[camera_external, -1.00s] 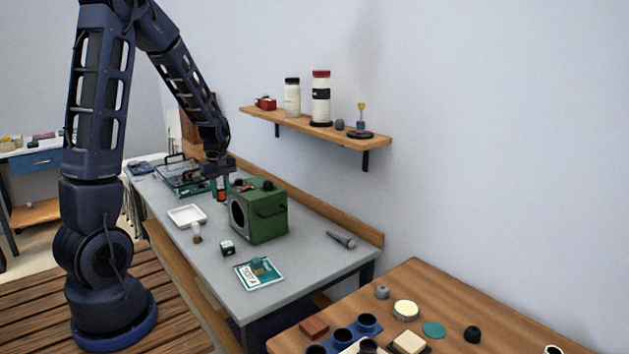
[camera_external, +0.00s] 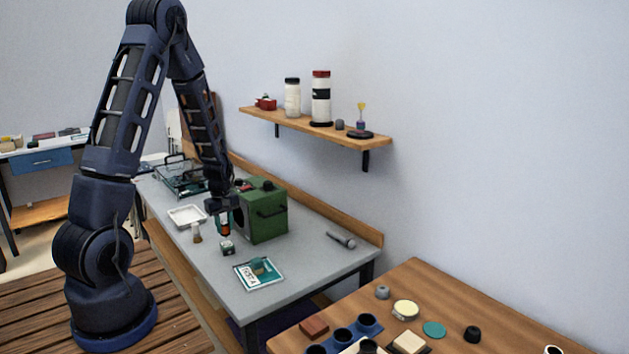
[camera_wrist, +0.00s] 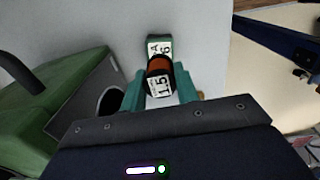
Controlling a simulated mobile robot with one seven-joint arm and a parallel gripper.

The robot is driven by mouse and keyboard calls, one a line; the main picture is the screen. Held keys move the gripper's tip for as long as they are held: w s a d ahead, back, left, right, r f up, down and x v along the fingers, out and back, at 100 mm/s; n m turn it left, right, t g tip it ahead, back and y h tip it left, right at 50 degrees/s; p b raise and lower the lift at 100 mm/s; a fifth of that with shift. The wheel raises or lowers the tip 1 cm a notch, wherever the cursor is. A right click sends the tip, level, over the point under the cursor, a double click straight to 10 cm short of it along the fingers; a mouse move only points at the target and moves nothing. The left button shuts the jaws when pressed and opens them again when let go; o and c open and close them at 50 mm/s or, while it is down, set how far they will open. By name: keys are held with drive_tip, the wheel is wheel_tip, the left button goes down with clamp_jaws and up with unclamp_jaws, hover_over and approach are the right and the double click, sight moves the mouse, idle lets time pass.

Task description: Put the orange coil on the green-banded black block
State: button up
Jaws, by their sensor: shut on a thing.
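My gripper (camera_external: 223,220) is shut on the orange coil (camera_external: 225,228), with its teal fingers at the coil's sides. In the wrist view, the coil (camera_wrist: 159,66) has a dark end and a white label reading 1.5 between the fingertips (camera_wrist: 160,90). The small green-banded black block (camera_external: 228,248) stands on the grey table just below the coil. In the wrist view the block (camera_wrist: 166,43) shows green edges and a white label, and the coil partly covers it. A gap between coil and block is hard to judge.
A green speaker box (camera_external: 266,213) stands close to the right of my gripper. A white tray (camera_external: 175,218) and a small bulb-like item (camera_external: 196,236) are to the left. A teal card (camera_external: 250,282) lies nearer, and a microphone (camera_external: 341,239) lies at the right.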

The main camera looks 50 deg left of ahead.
sight(219, 226)
drive_tip(key=shift+f, duration=1.15)
drive_tip(key=shift+f, duration=0.15)
drive_tip(key=o, duration=1)
drive_tip(key=shift+c, duration=0.2)
wheel_tip(219, 226, up, 13)
drive_tip(key=shift+f, duration=0.2)
